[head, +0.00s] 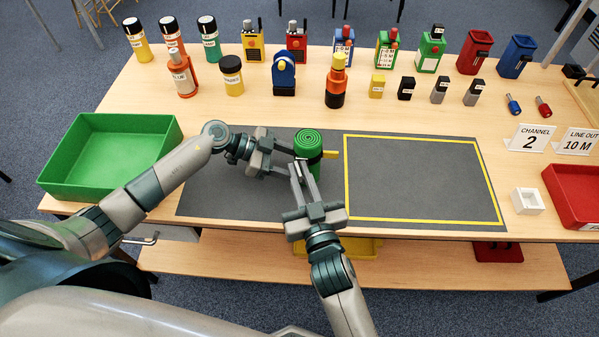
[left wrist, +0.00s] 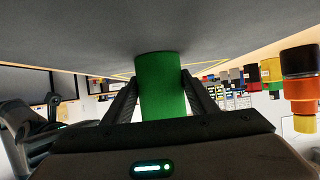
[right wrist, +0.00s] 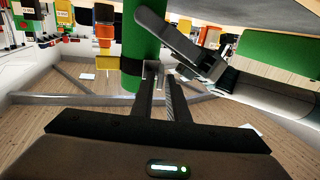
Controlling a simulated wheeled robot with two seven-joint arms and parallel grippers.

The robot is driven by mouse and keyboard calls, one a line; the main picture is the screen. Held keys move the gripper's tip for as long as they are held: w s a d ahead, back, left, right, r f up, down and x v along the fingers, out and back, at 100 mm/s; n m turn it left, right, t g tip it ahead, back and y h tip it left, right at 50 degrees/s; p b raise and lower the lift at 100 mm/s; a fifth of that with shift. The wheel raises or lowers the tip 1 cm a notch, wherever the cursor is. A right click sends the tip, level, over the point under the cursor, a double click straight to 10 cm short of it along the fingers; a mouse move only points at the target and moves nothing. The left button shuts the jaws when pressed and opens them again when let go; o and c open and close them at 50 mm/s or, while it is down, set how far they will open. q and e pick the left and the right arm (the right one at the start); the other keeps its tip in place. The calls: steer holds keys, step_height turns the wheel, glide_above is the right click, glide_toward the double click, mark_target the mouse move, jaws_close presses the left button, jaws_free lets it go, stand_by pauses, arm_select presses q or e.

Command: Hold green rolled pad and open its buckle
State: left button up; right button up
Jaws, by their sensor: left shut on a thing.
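The green rolled pad (head: 309,143) stands upright on the dark mat, its spiral end up. A black strap (right wrist: 132,66) wraps it, and a yellow tab (head: 330,154) sticks out to the right. My left gripper (head: 300,148) is shut on the pad from the left; the left wrist view shows the green roll (left wrist: 162,85) between both fingers. My right gripper (head: 298,165) is at the pad's near side by the strap, its fingers close together. In the right wrist view its fingertips (right wrist: 156,68) overlap the strap's edge; whether they hold anything is unclear.
A yellow-outlined area (head: 420,180) on the mat is empty. A green tray (head: 110,190) stands left, a red tray (head: 575,200) right. A white box (head: 527,201) is near the right edge. Bottles, radios and an orange-black cylinder (head: 336,85) stand in rows behind.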

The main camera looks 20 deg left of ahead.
steer(key=v, duration=1.2)
arm_select(q)
steer(key=o, duration=1.3)
steer(key=shift+c, duration=0.2)
steer(key=shift+a+r, duration=0.1)
steer(key=shift+a, duration=0.05)
arm_select(e)
steer(key=shift+r, duration=0.15)
arm_select(q)
steer(key=shift+p+v, duration=0.9)
steer(key=shift+v, duration=0.5)
steer(key=shift+p+v, duration=1.2)
steer(key=shift+v, duration=1.75)
arm_select(e)
steer(key=shift+r, duration=2)
arm_select(q)
steer(key=shift+s, duration=0.2)
arm_select(e)
steer(key=shift+s, duration=0.1)
